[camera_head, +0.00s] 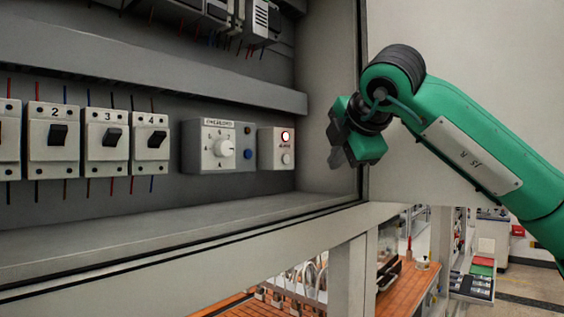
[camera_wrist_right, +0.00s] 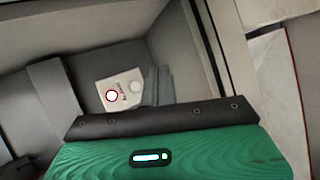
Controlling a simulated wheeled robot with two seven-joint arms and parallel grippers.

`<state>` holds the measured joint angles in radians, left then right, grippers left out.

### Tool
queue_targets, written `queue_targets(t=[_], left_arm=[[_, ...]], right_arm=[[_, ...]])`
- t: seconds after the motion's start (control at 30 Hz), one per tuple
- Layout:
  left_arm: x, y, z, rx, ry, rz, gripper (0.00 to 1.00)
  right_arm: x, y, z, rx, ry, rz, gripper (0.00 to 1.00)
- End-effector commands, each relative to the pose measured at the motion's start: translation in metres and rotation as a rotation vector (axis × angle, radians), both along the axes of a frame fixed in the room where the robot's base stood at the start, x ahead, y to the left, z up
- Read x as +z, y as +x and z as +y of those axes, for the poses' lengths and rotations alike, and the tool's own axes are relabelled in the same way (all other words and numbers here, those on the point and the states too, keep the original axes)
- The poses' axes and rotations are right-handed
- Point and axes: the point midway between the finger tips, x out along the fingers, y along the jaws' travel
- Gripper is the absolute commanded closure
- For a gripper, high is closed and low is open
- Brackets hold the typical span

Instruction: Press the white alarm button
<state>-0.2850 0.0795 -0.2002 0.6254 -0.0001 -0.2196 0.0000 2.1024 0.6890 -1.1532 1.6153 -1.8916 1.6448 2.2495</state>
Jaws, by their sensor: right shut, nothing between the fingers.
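The white alarm button (camera_head: 286,158) sits on a small pale alarm box (camera_head: 267,150) on the cabinet's back panel, below a lamp with a lit red ring (camera_head: 285,136). In the right wrist view the button (camera_wrist_right: 136,87) shows beside the red-ringed lamp (camera_wrist_right: 112,96), just left of the dark fingers. My right gripper (camera_head: 338,160) is shut and empty. It is at the right side of the cabinet opening, right of the alarm box and apart from it in the head view. Its fingers (camera_wrist_right: 160,88) hide part of the area right of the button. My left gripper is not in view.
Left of the alarm box is an overload box with a white knob (camera_head: 224,149), then several numbered breakers (camera_head: 101,136). A grey ledge (camera_head: 170,215) runs below and a grey duct (camera_head: 130,65) above. The cabinet's right side wall (camera_head: 327,90) stands close to my right gripper.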

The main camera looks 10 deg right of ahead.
Motion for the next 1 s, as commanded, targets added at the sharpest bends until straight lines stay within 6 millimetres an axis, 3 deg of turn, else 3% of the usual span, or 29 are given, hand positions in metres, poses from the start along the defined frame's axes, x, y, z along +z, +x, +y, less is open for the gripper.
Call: queue_targets(t=[0.33,0.7,0.83,1.0], left_arm=[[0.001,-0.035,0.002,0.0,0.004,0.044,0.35],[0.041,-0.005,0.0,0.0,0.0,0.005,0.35],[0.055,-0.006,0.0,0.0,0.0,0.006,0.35],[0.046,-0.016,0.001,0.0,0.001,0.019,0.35]], right_arm=[[0.001,0.002,0.001,0.001,0.0,0.001,1.0],[0.006,0.035,0.027,0.001,0.001,0.004,1.0],[0.005,0.049,0.038,0.001,0.001,0.002,1.0],[-0.001,0.062,0.049,0.0,0.003,0.001,1.0]])
